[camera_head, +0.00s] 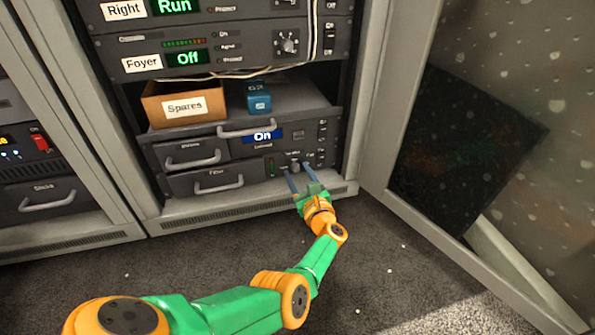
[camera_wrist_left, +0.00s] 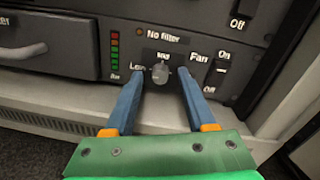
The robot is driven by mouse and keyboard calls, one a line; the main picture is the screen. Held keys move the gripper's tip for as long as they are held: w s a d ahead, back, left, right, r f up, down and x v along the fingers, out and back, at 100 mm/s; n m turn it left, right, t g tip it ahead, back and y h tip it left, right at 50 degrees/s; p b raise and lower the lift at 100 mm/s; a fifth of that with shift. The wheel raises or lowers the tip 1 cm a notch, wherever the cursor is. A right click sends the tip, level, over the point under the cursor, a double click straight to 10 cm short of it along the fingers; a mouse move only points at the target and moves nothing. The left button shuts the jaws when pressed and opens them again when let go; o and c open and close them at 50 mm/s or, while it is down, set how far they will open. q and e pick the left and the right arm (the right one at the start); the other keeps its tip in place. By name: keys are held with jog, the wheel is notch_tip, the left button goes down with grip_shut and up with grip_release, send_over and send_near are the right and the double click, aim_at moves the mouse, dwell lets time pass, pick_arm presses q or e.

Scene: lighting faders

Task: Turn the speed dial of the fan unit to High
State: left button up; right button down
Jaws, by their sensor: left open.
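The fan unit (camera_head: 262,168) is the lowest dark panel in the rack. Its grey speed dial (camera_wrist_left: 159,73) shows in the left wrist view, with "Low" at its left and "Mid" above it. I cannot read a "High" label, and where the knob points is too small to tell. My left gripper (camera_head: 298,171) reaches to the panel in the head view. Its two blue fingers are open, one on each side of the dial in the left wrist view (camera_wrist_left: 161,84). Contact with the dial cannot be made out. My right gripper is not in view.
A fan switch (camera_wrist_left: 220,72) marked Off below stands right of the dial. A level light strip (camera_wrist_left: 115,50) is at its left. A filter drawer (camera_head: 205,182) is further left. An open cabinet door (camera_head: 405,100) stands on the right; the floor in front is clear.

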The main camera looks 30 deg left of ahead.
pick_arm(q)
grip_shut()
